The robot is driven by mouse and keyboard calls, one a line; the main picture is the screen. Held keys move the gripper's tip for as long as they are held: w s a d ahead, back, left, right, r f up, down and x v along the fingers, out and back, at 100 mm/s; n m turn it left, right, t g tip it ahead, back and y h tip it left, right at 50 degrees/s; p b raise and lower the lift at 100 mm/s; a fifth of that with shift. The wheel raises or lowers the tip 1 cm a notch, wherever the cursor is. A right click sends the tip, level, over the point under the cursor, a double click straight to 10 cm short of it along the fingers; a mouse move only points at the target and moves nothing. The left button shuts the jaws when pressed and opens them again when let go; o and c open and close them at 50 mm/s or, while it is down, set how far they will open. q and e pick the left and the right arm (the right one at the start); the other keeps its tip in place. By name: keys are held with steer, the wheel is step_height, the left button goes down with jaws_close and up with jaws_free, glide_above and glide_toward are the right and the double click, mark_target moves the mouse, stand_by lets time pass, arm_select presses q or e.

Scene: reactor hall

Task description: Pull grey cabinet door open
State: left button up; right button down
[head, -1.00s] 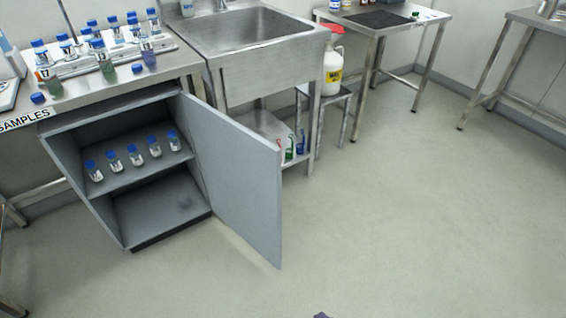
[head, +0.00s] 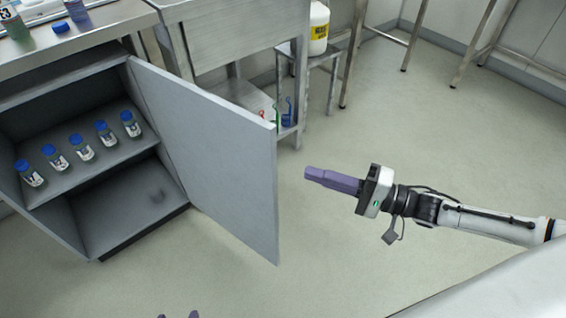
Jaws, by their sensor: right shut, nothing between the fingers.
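The grey cabinet (head: 172,206) stands at the left with its front open. Its grey door (head: 215,160) is swung wide, hinged at the cabinet's right side and standing out into the room. My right gripper (head: 307,173) is to the right of the door's free edge, apart from it, with its purple fingers shut and empty. Two purple fingertips of my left gripper (head: 178,315) show at the bottom edge, with a gap between them, below the cabinet and door. The rest of the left gripper is out of the picture.
Several blue-capped vials (head: 82,149) stand on the cabinet's shelf. A steel sink stand (head: 235,40) is behind the door, and a white jug (head: 318,30) sits on a small steel stand beside it. The floor (head: 400,120) at right is clear.

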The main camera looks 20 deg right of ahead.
arm_select(q)
steer(key=shift+d+f+b, duration=0.1)
steer(key=shift+f+b, duration=0.1)
steer(key=shift+b, duration=0.55)
arm_select(e)
steer(key=x, duration=0.9)
steer(key=shift+w+a, duration=0.25)
steer(key=shift+a, duration=0.05)
